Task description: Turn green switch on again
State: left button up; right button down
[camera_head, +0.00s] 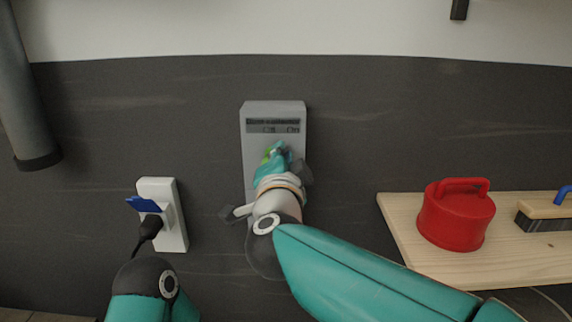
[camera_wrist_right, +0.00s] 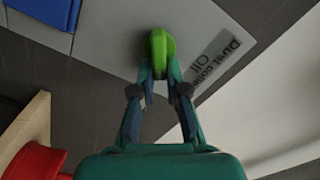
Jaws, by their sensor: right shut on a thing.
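The grey switch box (camera_head: 254,150) is on the dark wall in the middle of the head view. Its label (camera_head: 273,126) shows "Off" on the left and "On" on the right. The green switch (camera_wrist_right: 158,45) sits at the fingertips of my right gripper (camera_wrist_right: 160,74), which is shut on it. In the head view only a little of the green switch (camera_head: 267,156) shows; my right gripper (camera_head: 276,158) covers the rest. I cannot tell the switch's exact position. My left arm comes in at the bottom left, but its gripper does not show.
A white socket (camera_head: 172,230) with a blue flap (camera_head: 145,204) and a black plug (camera_head: 150,228) is left of the box. A wooden shelf (camera_head: 412,233) at right holds a red lidded object (camera_head: 455,218) and a brush (camera_head: 546,216). The wall between box and shelf is bare.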

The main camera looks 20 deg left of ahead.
jog(key=shift+w+d+f+m+b, duration=0.15)
jog(key=shift+m+b, duration=0.45)
jog(key=shift+m, duration=0.55)
jog(key=shift+d+f+m+b, duration=0.1)
jog(key=shift+m+b, duration=0.5)
jog(key=shift+m, duration=0.5)
jog(key=shift+w+d+f+m+b, duration=0.15)
jog(key=shift+m+b, duration=0.45)
jog(key=shift+m, duration=0.55)
jog(key=shift+s, duration=0.1)
jog(key=c, duration=1.2)
grip_release()
jog(key=shift+w+a+f, duration=0.1)
jog(key=shift+w+f, duration=0.05)
jog(key=shift+w, duration=0.05)
